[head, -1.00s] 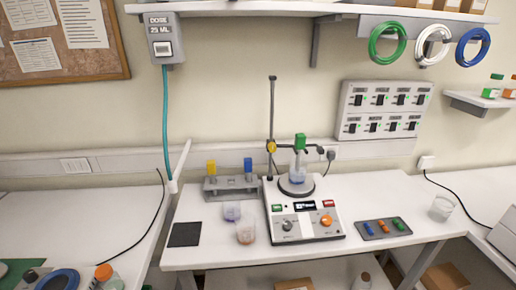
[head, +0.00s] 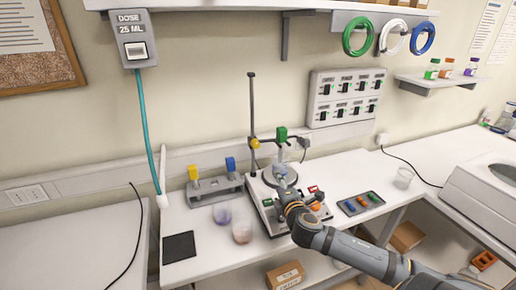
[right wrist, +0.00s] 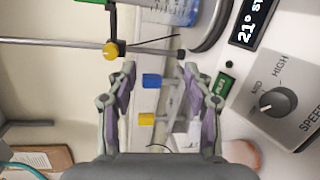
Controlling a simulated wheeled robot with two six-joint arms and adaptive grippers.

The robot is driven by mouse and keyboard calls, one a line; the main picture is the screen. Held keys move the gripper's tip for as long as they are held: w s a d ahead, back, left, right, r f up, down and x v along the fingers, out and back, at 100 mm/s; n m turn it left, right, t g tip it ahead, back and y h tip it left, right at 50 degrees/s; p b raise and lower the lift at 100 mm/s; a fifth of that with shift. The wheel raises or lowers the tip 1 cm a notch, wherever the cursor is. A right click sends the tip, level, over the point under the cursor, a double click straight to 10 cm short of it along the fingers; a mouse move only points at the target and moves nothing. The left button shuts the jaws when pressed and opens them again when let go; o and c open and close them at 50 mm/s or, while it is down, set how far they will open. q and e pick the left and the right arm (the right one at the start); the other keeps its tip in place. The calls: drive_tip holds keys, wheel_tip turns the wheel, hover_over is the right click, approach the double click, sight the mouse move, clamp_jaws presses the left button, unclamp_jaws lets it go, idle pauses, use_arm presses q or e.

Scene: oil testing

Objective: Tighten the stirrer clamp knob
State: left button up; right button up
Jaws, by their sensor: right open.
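The stirrer (head: 268,205) stands on the white table with its upright rod (head: 252,110). A yellow clamp knob (head: 255,143) is on the rod, and a green clamp (head: 282,133) is to its right. In the right wrist view the yellow knob (right wrist: 110,50) sits on the rod just beyond the tip of the left-hand finger. My right gripper (right wrist: 158,70) is open with nothing between its fingertips. In the head view my right gripper (head: 284,182) is in front of the stirrer, below and right of the knob, hiding part of the hotplate. My left gripper is out of view.
A black mat (head: 179,247) lies at the left.

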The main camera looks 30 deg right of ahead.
sight(257, 146)
drive_tip(key=w+r+n+t+y, duration=0.2)
drive_tip(key=w+r+n+t, duration=0.1)
drive_tip(key=w+r+n, duration=0.3)
drive_tip(key=shift+n, duration=0.4)
drive_tip(key=w+p, duration=0.1)
drive_tip(key=w, duration=0.1)
drive_tip(key=w+d+p, duration=0.1)
drive_tip(key=w, duration=0.2)
drive_tip(key=w+r, duration=0.1)
drive_tip(key=w, duration=0.1)
drive_tip(key=shift+w+d+p, duration=0.15)
drive_tip(key=shift+w+p, duration=0.25)
drive_tip(key=shift+w+f, duration=0.2)
drive_tip(key=shift+w, duration=0.3)
drive_tip(key=shift+c, duration=0.2)
clamp_jaws()
